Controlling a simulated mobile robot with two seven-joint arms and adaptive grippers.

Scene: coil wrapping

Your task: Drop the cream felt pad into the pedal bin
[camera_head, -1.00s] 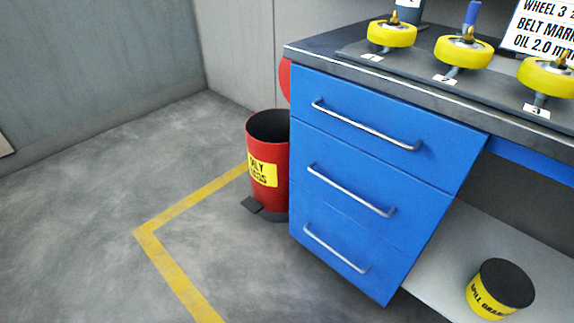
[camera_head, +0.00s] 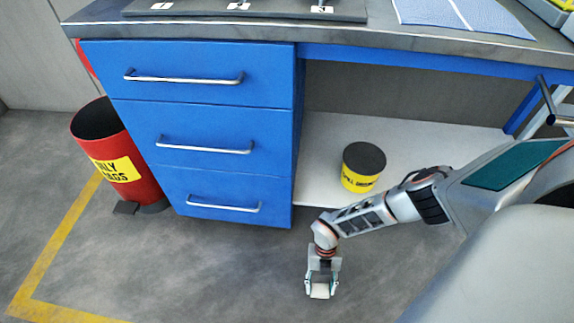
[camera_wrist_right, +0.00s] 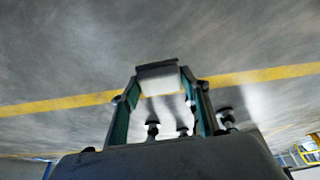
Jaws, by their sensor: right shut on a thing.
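The pedal bin (camera_head: 140,180) is red with a yellow label and an open dark top. It stands on the floor at the left of the blue drawer unit in the head view. My right gripper (camera_head: 320,288) hangs low over the floor in front of the bench, to the right of the bin and well apart from it. It is shut on the cream felt pad (camera_head: 320,291), a small pale piece between the fingertips. In the right wrist view the pad (camera_wrist_right: 158,78) shows pale with a dark edge between the fingers. My left gripper is not in view.
The blue drawer unit (camera_head: 215,130) stands between the bin and my right arm. A yellow tub with a dark lid (camera_head: 363,168) sits on the white lower shelf (camera_head: 318,150). A yellow floor line (camera_head: 58,237) runs before the bin. The grey floor ahead is clear.

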